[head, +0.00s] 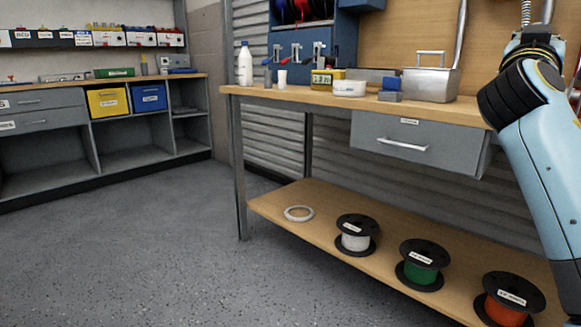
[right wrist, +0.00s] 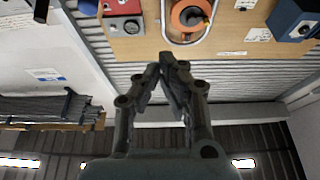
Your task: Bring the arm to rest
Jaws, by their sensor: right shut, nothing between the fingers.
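My right arm (head: 545,150) rises along the right edge of the head view, in front of the workbench. Its gripper is out of that view. In the right wrist view my right gripper (right wrist: 170,62) has its two dark fingers closed together at the tips, with nothing between them. The fingertips show in front of corrugated metal wall, below a wooden board in the picture. My left arm and gripper are in neither view.
The workbench (head: 300,95) holds a white bottle (head: 245,64), a yellow meter (head: 322,80) and a metal box (head: 430,84). Wire spools (head: 421,265) sit on its lower shelf. Grey floor (head: 150,255) is clear at left. A red-grey device (right wrist: 122,17) appears near the gripper.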

